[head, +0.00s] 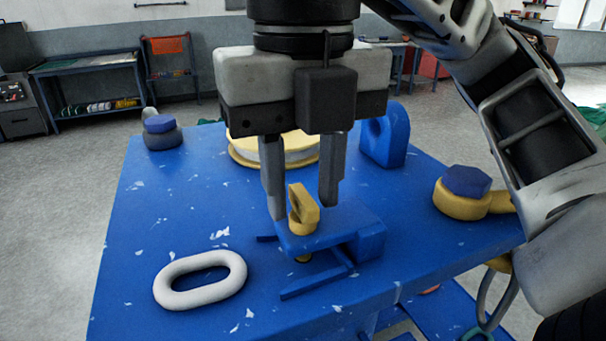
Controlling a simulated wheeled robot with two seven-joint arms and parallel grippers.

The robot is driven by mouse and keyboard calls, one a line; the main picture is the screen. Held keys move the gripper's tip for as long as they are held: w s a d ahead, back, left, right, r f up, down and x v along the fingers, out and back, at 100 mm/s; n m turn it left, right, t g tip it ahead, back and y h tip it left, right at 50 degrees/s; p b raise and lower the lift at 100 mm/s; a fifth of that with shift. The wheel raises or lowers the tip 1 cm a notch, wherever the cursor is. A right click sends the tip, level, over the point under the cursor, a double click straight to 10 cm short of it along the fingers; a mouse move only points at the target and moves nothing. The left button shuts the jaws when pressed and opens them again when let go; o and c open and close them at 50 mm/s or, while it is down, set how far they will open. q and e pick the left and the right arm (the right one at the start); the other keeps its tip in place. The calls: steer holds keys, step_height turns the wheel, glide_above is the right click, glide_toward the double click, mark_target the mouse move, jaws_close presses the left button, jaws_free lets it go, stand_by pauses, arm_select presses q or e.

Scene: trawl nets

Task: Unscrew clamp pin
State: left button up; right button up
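The clamp pin (303,208) is yellow, with a flat, ring-like head standing upright on the blue clamp (335,238). A bit of yellow shows below the clamp's upper part. My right gripper (302,207) points straight down over it from above. Its two fingers are open, one on each side of the pin's head, with a gap showing on the right side. The left finger is very close to the head; I cannot tell if it touches. My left gripper is not in view.
The clamp rests on a blue table (150,215). A white oval link (201,280) lies front left. A yellow-rimmed spool (290,150), an upright blue block with a hole (384,137), a grey-and-blue piece (162,133) and a yellow shackle with blue bolt (463,195) stand around.

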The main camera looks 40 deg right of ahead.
jaws_close()
steer(key=shift+n, duration=0.3)
